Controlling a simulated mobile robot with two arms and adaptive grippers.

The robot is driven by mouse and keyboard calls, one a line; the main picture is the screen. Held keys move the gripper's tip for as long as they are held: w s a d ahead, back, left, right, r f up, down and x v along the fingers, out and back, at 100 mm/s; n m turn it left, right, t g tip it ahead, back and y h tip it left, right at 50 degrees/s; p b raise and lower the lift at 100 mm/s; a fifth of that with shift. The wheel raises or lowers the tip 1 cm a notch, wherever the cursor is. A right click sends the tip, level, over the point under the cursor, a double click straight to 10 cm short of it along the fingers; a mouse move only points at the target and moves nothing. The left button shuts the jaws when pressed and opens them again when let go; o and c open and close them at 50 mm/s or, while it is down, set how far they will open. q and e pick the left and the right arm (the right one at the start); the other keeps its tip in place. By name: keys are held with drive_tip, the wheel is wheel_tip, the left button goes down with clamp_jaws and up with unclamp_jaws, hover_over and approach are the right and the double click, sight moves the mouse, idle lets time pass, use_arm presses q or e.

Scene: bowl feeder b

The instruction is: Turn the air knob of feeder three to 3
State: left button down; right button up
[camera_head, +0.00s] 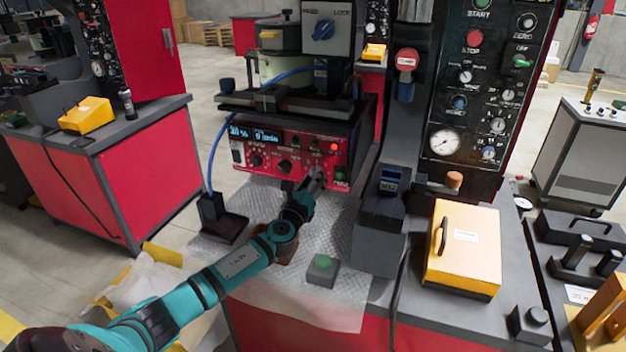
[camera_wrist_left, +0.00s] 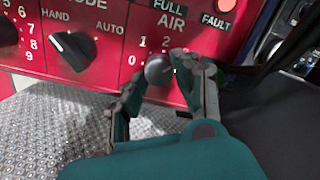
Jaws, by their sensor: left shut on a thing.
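The feeder's red control panel (camera_head: 262,145) stands on the bench in the middle of the head view. My left gripper (camera_head: 316,180) is at the panel's lower right. In the left wrist view its fingers are closed around the dark round air knob (camera_wrist_left: 159,70), one on each side. The word AIR and the marks 0, 1 and 2 show around the knob. The mark 3 is hidden behind the right finger, and the knob's pointer cannot be made out. In the head view the gripper covers the knob. My right gripper is not in view.
In the left wrist view a dark HAND/AUTO mode knob (camera_wrist_left: 73,50) sits left of the air knob, and a red fault lamp (camera_wrist_left: 226,4) sits above right. A green button box (camera_head: 322,270) stands on the bench in front. A yellow case (camera_head: 465,250) lies to the right.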

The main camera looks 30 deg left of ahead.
use_arm(q)
drive_tip(key=shift+f+m, duration=0.15)
drive_tip(key=shift+m, duration=0.15)
drive_tip(key=c, duration=1)
unclamp_jaws()
drive_tip(key=v, duration=1.2)
